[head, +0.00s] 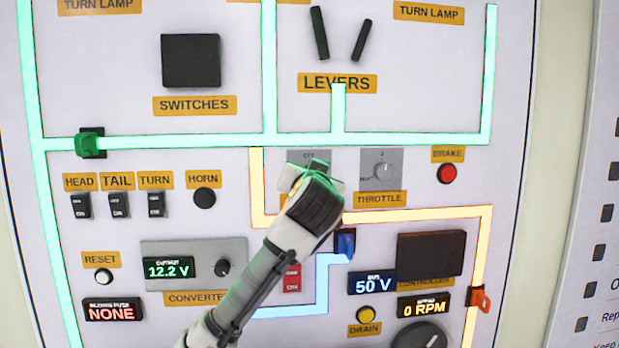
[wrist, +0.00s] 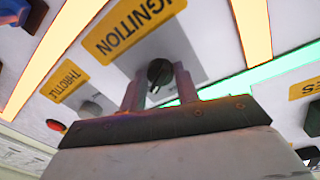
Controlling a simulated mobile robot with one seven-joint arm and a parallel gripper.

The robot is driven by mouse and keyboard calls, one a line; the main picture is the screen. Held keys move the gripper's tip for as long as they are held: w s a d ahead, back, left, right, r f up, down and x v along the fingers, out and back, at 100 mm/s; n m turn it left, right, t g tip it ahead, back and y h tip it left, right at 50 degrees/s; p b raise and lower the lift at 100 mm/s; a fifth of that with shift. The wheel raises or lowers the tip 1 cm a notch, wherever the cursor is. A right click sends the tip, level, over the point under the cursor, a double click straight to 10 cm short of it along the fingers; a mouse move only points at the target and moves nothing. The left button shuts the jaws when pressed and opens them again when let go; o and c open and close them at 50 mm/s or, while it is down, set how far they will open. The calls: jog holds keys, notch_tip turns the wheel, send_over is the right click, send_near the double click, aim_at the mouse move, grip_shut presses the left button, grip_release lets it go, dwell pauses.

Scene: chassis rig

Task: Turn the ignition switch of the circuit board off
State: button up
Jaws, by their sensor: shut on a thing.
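The ignition switch has a grey plate (head: 308,156), mostly hidden behind my gripper (head: 312,180) in the head view. In the wrist view, its round black knob (wrist: 159,73) shows below the orange IGNITION label (wrist: 130,27). The two fingers of my gripper (wrist: 160,82) stand on either side of the knob and are shut on it. The knob has a light pointer mark, but its exact setting is too small to read. The circuit board (head: 365,105) is a white upright panel with glowing green, orange and blue lines.
The throttle dial (head: 381,167) and red brake button (head: 446,173) are to the right of my gripper. A blue switch (head: 345,244) and a red rocker (head: 292,278) sit close below. Displays read 12.2 V (head: 168,269), 50 V (head: 373,285) and 0 RPM (head: 424,307).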

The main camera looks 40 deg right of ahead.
jog(key=shift+f+n, duration=0.1)
jog(key=shift+n, duration=0.2)
jog(key=shift+s+d+n+t+b, duration=0.1)
jog(key=shift+n+t+b, duration=0.55)
jog(key=shift+n, duration=2.25)
jog(key=shift+d+n+t+b, duration=0.1)
jog(key=shift+n+b, duration=1)
jog(key=shift+n, duration=2.1)
jog(key=o, duration=1)
jog(key=b+v, duration=0.2)
jog(key=v, duration=0.5)
jog(key=b+v, duration=0.2)
jog(key=v, duration=0.5)
jog(key=shift+r, duration=0.25)
